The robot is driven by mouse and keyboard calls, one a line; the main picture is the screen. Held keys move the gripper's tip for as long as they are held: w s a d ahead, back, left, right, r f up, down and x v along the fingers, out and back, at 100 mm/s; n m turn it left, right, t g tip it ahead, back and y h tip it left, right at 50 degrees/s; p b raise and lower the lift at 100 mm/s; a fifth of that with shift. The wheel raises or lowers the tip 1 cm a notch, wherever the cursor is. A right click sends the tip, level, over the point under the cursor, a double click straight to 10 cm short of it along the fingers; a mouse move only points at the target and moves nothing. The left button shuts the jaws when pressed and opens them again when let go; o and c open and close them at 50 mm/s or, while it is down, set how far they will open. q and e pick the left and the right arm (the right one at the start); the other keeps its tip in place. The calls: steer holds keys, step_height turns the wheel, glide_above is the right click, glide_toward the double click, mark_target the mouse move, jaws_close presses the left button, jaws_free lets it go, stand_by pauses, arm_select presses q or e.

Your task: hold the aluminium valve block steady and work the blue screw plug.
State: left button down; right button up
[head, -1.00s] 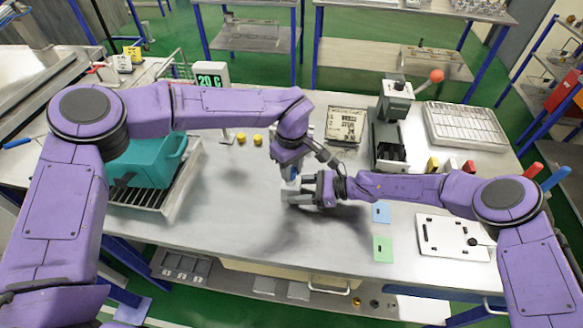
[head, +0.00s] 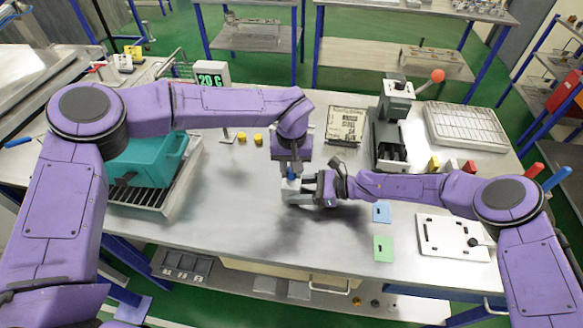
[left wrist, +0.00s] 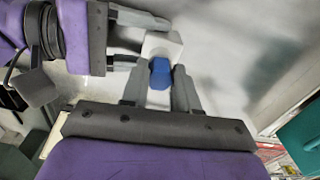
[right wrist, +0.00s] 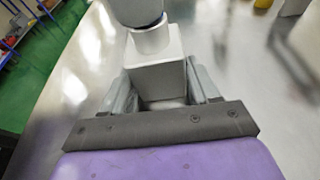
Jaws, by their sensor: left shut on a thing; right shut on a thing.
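The aluminium valve block (right wrist: 157,80) is a pale grey block with a round neck on top. It stands on the bench, and in the left wrist view its top (left wrist: 162,45) shows. My right gripper (right wrist: 163,88) is shut on the block from the side, one finger on each flank. The blue screw plug (left wrist: 160,72) is at the top of the block. My left gripper (left wrist: 160,85) points down from above and is shut on the plug. In the head view the plug (head: 291,172) is a small blue spot under the left gripper; whether it sits in the thread is hidden.
A teal bin (head: 148,160) on a rack stands at the left. Yellow caps (head: 258,138), a dark press (head: 388,140) and a wire tray (head: 465,127) stand behind. Blue (head: 381,213) and green (head: 383,248) cards and a white plate (head: 453,237) lie at the right. The front middle is clear.

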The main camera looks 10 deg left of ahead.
arm_select(q)
steer(key=m, duration=0.5)
arm_select(e)
steer(key=shift+f, duration=0.1)
arm_select(q)
steer(key=c, duration=0.8)
jaws_free()
steer(key=shift+c, duration=0.7)
steer(key=n, duration=0.7)
steer(key=shift+n, duration=0.3)
